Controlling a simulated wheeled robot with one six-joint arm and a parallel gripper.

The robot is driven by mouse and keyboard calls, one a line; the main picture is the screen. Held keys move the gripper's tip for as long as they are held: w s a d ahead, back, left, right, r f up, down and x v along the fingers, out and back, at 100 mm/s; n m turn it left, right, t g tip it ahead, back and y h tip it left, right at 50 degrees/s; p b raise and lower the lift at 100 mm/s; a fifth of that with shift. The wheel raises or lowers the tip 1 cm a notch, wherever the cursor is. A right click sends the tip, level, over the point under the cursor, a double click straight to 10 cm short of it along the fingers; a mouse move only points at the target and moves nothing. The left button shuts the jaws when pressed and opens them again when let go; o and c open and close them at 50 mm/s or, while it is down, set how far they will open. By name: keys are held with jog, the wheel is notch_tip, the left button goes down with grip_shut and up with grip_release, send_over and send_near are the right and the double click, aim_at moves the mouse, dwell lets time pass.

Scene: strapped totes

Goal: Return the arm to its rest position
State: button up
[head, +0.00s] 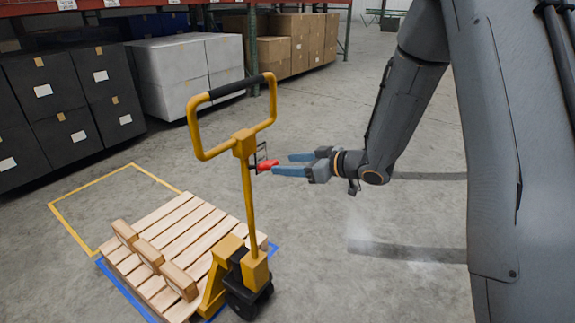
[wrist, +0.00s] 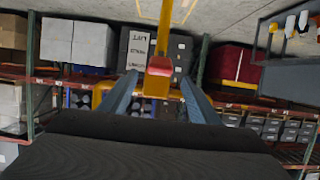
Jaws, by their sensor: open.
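My gripper (head: 283,164) is open, with its two blue fingers pointing left toward the yellow pallet jack's upright handle shaft (head: 249,200). A small red part (head: 266,165) on the shaft sits just ahead of the fingertips. In the wrist view the red part (wrist: 160,66) appears between and beyond the open fingers of my gripper (wrist: 160,90). Nothing is held between the fingers. My arm reaches out at about the height of the red part. Whether the fingers touch the red part cannot be told.
The pallet jack (head: 255,270) stands at a wooden pallet (head: 190,235) on a blue floor outline. A yellow floor outline (head: 90,180) lies behind it. Dark boxes (head: 70,105), white boxes (head: 190,70) and cardboard boxes (head: 290,40) stand at the racks. The floor below my arm is clear.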

jog(key=s+d+f+m+h, duration=0.1)
jog(key=s+d+m+h, duration=0.15)
jog(key=d+h, duration=0.35)
jog(key=s+d+m+h, duration=0.2)
jog(key=d+m+h, duration=0.1)
jog(key=d, duration=0.4)
jog(key=s+d+m+g+h, duration=0.1)
jog(key=s+m+g, duration=0.1)
jog(key=s, duration=0.9)
jog(key=s+d+f+m+g+h, duration=0.1)
jog(key=s+g, duration=0.4)
jog(key=s, duration=0.7)
jog(key=shift+s+d+m, duration=0.2)
jog(key=shift+d+m, duration=0.35)
jog(key=shift+m, duration=0.6)
jog(key=shift+a, duration=0.1)
